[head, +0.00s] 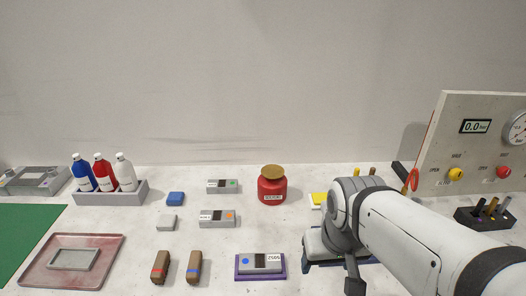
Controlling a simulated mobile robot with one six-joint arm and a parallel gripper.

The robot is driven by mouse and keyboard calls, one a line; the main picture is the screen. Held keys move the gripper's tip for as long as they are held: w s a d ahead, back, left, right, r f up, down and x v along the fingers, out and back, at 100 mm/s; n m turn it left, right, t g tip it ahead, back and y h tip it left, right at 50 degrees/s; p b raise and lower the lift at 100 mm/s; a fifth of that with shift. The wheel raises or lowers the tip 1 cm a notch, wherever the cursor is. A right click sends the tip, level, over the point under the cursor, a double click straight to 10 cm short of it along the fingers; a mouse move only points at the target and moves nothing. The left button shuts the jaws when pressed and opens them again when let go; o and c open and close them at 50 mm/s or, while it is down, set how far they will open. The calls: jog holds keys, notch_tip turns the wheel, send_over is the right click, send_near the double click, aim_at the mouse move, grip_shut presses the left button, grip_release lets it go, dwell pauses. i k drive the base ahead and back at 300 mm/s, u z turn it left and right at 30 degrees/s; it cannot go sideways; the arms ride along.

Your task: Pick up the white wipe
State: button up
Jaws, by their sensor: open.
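A small pale block (166,222) lies on the table left of centre, just below a blue block of similar size (176,199). It is the only loose whitish piece I see, and it looks like the white wipe. My gripper (354,284) is at the lower right of the head view, pointing down, and only its dark end shows at the bottom edge. It is open, and I see nothing held in it. It is well to the right of the pale block and apart from it.
Grey devices (217,218), brown pieces (160,267) and a device on a purple base (260,264) stand nearby. A red jar (272,187), bottle rack (110,197) and reddish tray (38,277) surround them. My arm hides part of the right side, before a gauge panel (470,150).

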aim_at(167, 222)
jog(key=z, duration=1.9)
jog(key=k, duration=1.8)
jog(key=u, duration=1.8)
jog(key=i, duration=0.95)
jog(key=z, duration=0.05)
